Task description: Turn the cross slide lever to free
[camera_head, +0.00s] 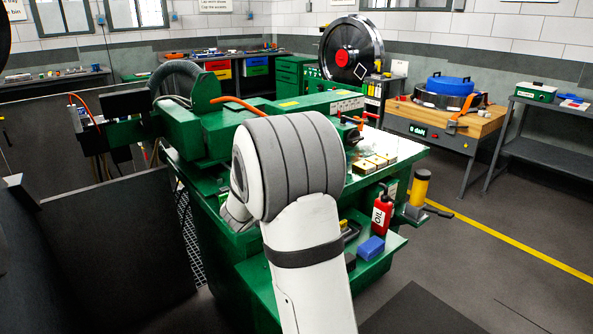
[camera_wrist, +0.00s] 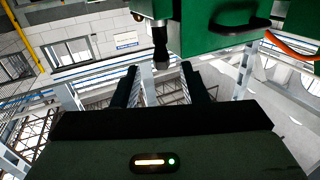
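My gripper (camera_wrist: 160,70) is open in the wrist view, its two dark fingers apart with nothing visible held between them. A dark lever-like rod with a knob (camera_wrist: 160,52) hangs from a green machine housing (camera_wrist: 225,38), in line with the gap at the fingertips. I cannot tell whether it touches them or whether it is the cross slide lever. In the head view, my white and grey arm reaches over the green machine (camera_head: 185,135) and hides my gripper. Small red-ended levers (camera_head: 358,120) show on the machine just right of my arm; no free mark is readable.
A red oil bottle (camera_head: 381,214), a blue block (camera_head: 371,248) and a yellow-black cylinder (camera_head: 419,188) stand at the machine's right side. Behind is a large wheel (camera_head: 372,50). A wooden-topped table (camera_head: 480,125) is at right. Floor right of the machine is open.

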